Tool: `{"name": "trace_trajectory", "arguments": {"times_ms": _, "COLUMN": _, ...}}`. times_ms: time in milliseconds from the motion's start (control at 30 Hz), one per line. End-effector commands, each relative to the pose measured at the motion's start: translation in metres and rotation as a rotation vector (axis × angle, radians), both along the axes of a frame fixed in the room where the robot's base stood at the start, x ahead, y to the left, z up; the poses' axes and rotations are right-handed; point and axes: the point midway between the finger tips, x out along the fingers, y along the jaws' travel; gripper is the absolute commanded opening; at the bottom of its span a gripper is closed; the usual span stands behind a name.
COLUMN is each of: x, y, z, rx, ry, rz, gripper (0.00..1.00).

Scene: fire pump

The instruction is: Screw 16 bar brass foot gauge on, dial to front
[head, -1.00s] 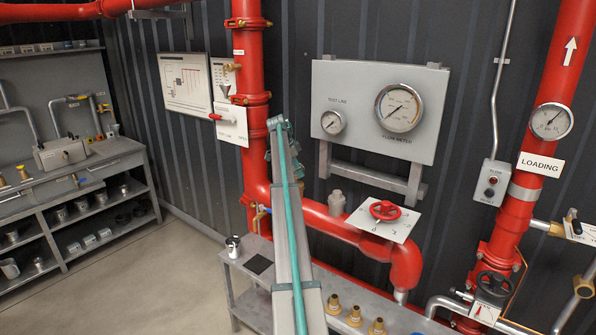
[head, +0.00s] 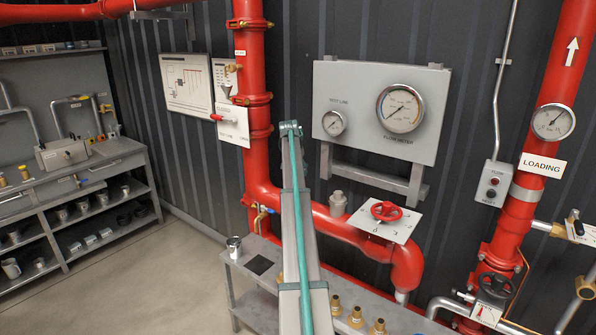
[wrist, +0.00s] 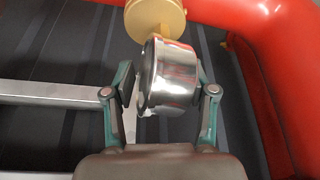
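In the wrist view, a silver round-cased gauge (wrist: 172,78) sits between the two fingers of my gripper (wrist: 165,92), which is shut on its sides. The gauge's dial face is turned to the left and cannot be read. A round brass fitting (wrist: 155,17) stands just beyond the gauge at the top of the wrist view. A short brass piece shows between them; I cannot tell whether they are joined. In the head view, my arm hides the gripper and the held gauge.
A red pipe (wrist: 283,70) curves close along the right of the wrist view. In the head view, a red valve wheel (head: 386,211) and a panel with two dials (head: 375,112) are right of my arm. Brass fittings (head: 356,318) and a silver cup-like item (head: 234,246) stand on the bench.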

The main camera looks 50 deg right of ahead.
Motion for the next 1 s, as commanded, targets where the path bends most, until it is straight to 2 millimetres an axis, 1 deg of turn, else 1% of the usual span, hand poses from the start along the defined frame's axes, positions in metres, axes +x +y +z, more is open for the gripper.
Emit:
{"name": "trace_trajectory", "arguments": {"times_ms": 100, "x": 0.0003, "y": 0.0004, "z": 0.0, "rx": 0.0, "ry": 0.0, "rz": 0.075, "gripper": 0.56}}
{"name": "trace_trajectory", "arguments": {"times_ms": 267, "x": 0.001, "y": 0.0009, "z": -0.0001, "rx": 0.001, "ry": 0.0, "rz": 0.137, "gripper": 0.56}}
{"name": "trace_trajectory", "arguments": {"times_ms": 367, "x": 0.001, "y": 0.0019, "z": -0.0001, "rx": 0.001, "ry": -0.001, "rz": 0.227, "gripper": 0.56}}
{"name": "trace_trajectory", "arguments": {"times_ms": 600, "x": 0.0022, "y": 0.0028, "z": -0.0002, "rx": 0.001, "ry": -0.001, "rz": 0.506, "gripper": 0.56}}
{"name": "trace_trajectory", "arguments": {"times_ms": 700, "x": 0.0032, "y": 0.0037, "z": -0.0003, "rx": 0.001, "ry": -0.001, "rz": 0.593, "gripper": 0.56}}
{"name": "trace_trajectory", "arguments": {"times_ms": 933, "x": 0.0036, "y": 0.0046, "z": -0.0004, "rx": 0.0, "ry": 0.001, "rz": 0.693, "gripper": 0.56}}
{"name": "trace_trajectory", "arguments": {"times_ms": 1000, "x": 0.0035, "y": 0.0047, "z": -0.0004, "rx": 0.0, "ry": -0.001, "rz": 0.755, "gripper": 0.56}}
